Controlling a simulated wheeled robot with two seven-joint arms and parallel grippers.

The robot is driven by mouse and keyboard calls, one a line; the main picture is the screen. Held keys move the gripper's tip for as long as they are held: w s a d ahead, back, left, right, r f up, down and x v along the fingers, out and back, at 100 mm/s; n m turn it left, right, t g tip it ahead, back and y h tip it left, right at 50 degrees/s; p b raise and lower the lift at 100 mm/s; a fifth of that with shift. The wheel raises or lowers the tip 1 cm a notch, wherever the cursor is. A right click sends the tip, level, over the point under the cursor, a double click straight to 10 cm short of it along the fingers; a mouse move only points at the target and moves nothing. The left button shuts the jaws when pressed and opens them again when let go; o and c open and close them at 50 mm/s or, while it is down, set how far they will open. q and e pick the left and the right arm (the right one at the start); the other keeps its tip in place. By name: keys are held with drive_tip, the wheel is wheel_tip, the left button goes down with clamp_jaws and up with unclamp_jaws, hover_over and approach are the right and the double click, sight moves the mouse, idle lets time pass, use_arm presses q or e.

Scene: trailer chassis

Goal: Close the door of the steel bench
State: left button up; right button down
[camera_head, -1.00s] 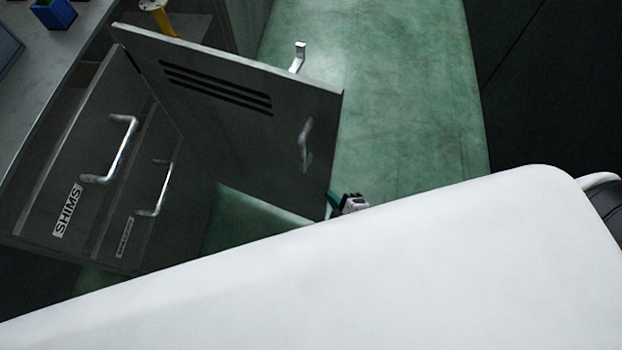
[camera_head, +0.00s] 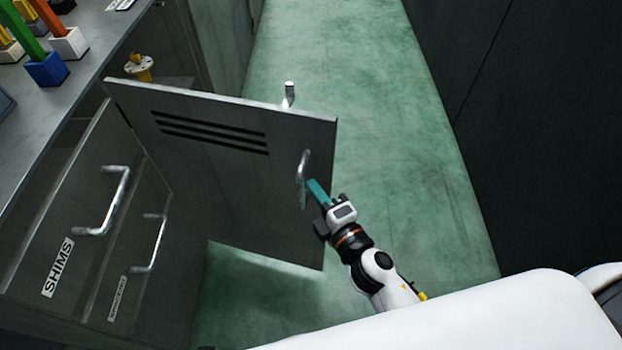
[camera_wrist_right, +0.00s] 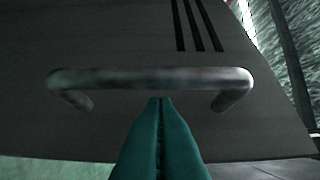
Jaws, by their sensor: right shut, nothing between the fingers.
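The grey steel door (camera_head: 225,165) of the bench (camera_head: 45,125) stands swung open, with three dark slots near its top. A metal bar handle (camera_head: 303,178) is on its face near the free edge. My right gripper (camera_head: 314,188) has its teal fingers shut and empty close to this handle. In the right wrist view the handle (camera_wrist_right: 150,78) spans the picture, and the shut fingertips (camera_wrist_right: 160,102) appear just below the bar; I cannot tell whether they touch it. The door face (camera_wrist_right: 90,35) fills the background. My left gripper is not in view.
Two drawers with handles (camera_head: 112,205) are left of the door, one labelled SHIMS. Coloured blocks (camera_head: 47,70) stand on the bench top. A yellow flanged part (camera_head: 139,66) shows behind the door. Green floor (camera_head: 380,130) is clear to the right, up to a dark wall (camera_head: 530,120).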

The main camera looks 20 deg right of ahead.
drive_tip(key=shift+x, duration=1.2)
